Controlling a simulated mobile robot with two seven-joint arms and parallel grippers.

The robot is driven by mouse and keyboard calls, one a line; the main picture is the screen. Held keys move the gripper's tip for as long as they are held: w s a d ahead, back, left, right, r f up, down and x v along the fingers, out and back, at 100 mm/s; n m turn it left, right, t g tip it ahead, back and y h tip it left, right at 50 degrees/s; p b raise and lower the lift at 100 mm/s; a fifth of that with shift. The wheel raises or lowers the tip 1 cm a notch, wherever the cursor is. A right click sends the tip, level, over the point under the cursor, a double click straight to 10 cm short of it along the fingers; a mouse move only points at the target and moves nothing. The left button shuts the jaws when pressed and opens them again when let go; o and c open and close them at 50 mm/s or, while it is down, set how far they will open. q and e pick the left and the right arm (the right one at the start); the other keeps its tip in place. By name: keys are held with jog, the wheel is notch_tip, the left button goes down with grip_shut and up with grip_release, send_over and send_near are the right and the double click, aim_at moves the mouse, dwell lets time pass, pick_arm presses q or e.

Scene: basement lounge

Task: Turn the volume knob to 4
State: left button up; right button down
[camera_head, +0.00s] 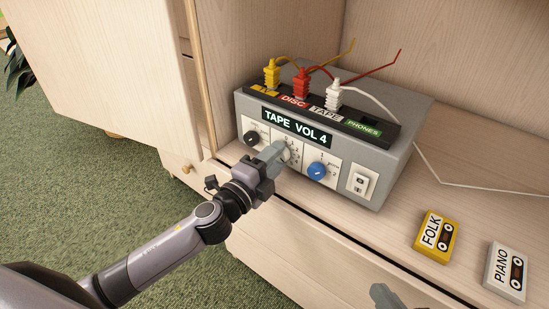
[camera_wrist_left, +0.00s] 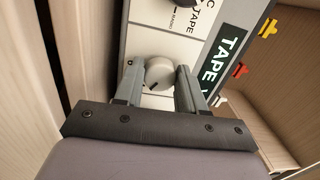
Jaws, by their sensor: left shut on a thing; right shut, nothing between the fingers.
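A grey amplifier (camera_head: 405,150) stands on the wooden shelf, and its display (camera_head: 296,127) reads "TAPE VOL 4". My left gripper (camera_head: 275,153) is at the middle dial on its front panel, which has small numbers around it. In the left wrist view, the fingers (camera_wrist_left: 160,82) are shut on the pale round knob (camera_wrist_left: 158,71), one on each side. A dark pointer mark shows on its face. My right gripper (camera_head: 384,294) shows only as a grey fingertip at the bottom edge of the head view, shut and empty.
A black knob (camera_head: 252,137) is left of the held knob, with a blue knob (camera_head: 317,170) and a switch (camera_head: 361,183) to its right. Yellow, red and white plugs stand on top. FOLK (camera_head: 435,237) and PIANO (camera_head: 506,271) cassettes lie at the right.

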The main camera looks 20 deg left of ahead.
pick_arm(q)
jog(key=o, duration=1.1)
jog(key=shift+c, duration=0.2)
jog(key=shift+s, duration=0.1)
jog(key=v, duration=0.7)
jog(key=shift+f, duration=0.1)
